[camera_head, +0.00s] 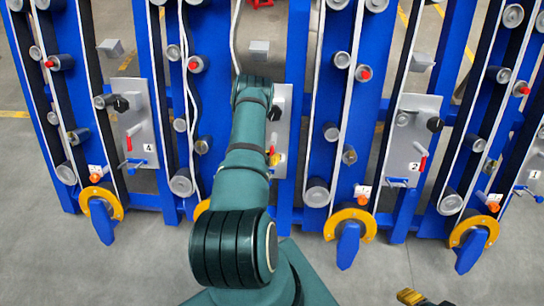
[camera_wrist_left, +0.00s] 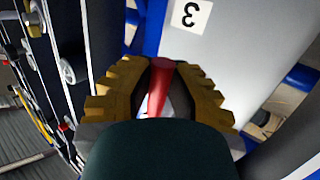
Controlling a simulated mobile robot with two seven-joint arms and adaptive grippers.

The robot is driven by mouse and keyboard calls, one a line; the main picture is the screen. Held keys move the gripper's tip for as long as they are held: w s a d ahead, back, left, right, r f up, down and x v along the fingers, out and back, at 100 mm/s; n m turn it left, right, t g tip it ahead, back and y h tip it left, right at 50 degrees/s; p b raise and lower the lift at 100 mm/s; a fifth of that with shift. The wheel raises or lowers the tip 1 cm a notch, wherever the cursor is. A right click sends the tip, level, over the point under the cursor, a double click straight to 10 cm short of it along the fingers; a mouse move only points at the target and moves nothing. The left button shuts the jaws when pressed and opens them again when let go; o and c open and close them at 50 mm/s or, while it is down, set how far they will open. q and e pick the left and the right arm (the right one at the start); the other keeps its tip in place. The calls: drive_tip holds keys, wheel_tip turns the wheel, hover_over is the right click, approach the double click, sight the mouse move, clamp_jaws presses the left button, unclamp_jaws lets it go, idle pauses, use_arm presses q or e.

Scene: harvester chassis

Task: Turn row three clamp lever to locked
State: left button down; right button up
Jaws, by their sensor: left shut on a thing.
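The row three panel (camera_head: 283,103) is grey and mostly hidden behind my left arm in the head view. In the left wrist view the panel (camera_wrist_left: 240,50) carries a label with an upside-down 3 (camera_wrist_left: 190,14). The red clamp lever (camera_wrist_left: 159,85) stands between the yellow toothed fingers of my left gripper (camera_wrist_left: 160,95), which is shut on it. In the head view only a small yellow part of the left gripper (camera_head: 275,158) shows past the arm. A yellow fingertip of my right gripper (camera_head: 410,297) shows at the bottom edge, apart from the panels.
Panels labelled 4 (camera_head: 139,125), 2 (camera_head: 412,140) and 1 (camera_head: 525,185) stand alongside, each with its own levers or knobs. Blue posts, rollers and pale belts fill the rows. Orange rings with blue handles (camera_head: 350,225) stick out low in front. Grey floor lies open in the foreground.

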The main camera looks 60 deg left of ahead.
use_arm(q)
drive_tip(key=c, duration=0.9)
unclamp_jaws()
drive_tip(key=shift+s, duration=0.1)
drive_tip(key=v, duration=1.2)
